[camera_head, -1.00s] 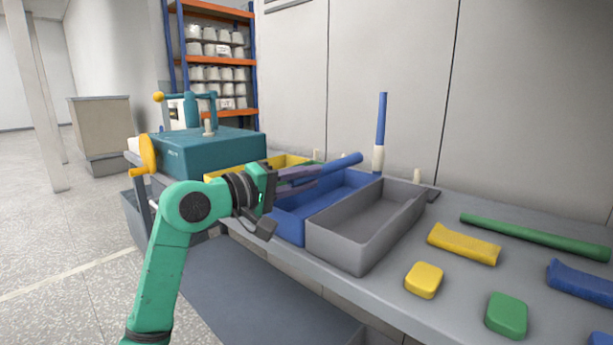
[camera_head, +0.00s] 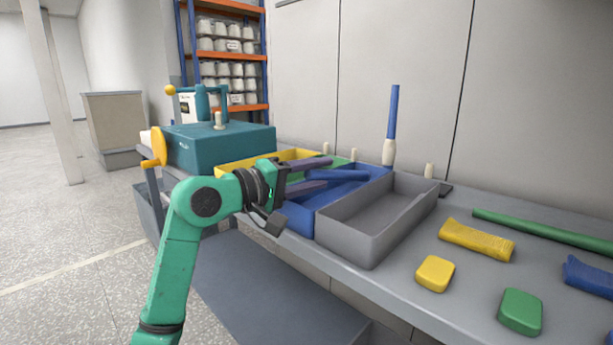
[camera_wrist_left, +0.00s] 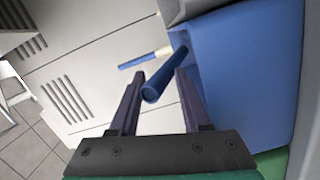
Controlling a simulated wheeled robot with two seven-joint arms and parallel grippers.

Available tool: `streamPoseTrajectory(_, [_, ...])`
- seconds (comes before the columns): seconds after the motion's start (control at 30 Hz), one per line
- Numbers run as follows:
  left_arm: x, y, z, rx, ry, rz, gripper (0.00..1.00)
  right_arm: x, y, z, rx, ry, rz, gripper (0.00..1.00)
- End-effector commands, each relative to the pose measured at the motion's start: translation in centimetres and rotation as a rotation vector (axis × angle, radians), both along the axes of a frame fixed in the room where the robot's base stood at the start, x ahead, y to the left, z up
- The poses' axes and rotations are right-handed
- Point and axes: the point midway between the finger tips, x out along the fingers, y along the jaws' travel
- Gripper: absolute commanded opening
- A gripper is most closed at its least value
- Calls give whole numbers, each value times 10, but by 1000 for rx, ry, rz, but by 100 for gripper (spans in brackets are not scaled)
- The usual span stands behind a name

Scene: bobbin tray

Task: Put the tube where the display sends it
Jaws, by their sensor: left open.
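A blue tube (camera_head: 338,175) lies tilted low at the blue tray (camera_head: 325,199), just ahead of my left gripper (camera_head: 324,173). In the left wrist view the tube (camera_wrist_left: 166,74) shows between the two spread fingers (camera_wrist_left: 158,76), with a gap on each side. The left gripper is open, above the blue tray. Whether the tube touches the tray floor cannot be told. The blue tray's wall (camera_wrist_left: 245,70) fills the right of the wrist view. No display can be read. My right gripper is not in view.
A grey tray (camera_head: 350,243) stands right of the blue one; a yellow tray (camera_head: 232,168) lies behind. A blue rod (camera_head: 393,112) stands upright on a pale base. Yellow and green blocks, cloths and a green tube (camera_head: 540,232) lie right. A teal machine (camera_head: 225,150) stands left.

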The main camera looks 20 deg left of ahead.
Motion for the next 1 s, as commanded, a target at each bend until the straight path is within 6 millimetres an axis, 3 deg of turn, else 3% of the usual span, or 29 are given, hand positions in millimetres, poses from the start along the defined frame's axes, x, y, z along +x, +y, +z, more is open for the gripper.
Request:
streamPoseTrajectory(0.17, [-15,10,-4,4,8,1,60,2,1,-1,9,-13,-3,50])
streamPoseTrajectory(0.7, [-110,64,1,3,3,2,60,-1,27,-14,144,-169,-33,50])
streamPoseTrajectory(1.0, [-135,78,3,1,-1,2,60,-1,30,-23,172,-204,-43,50])
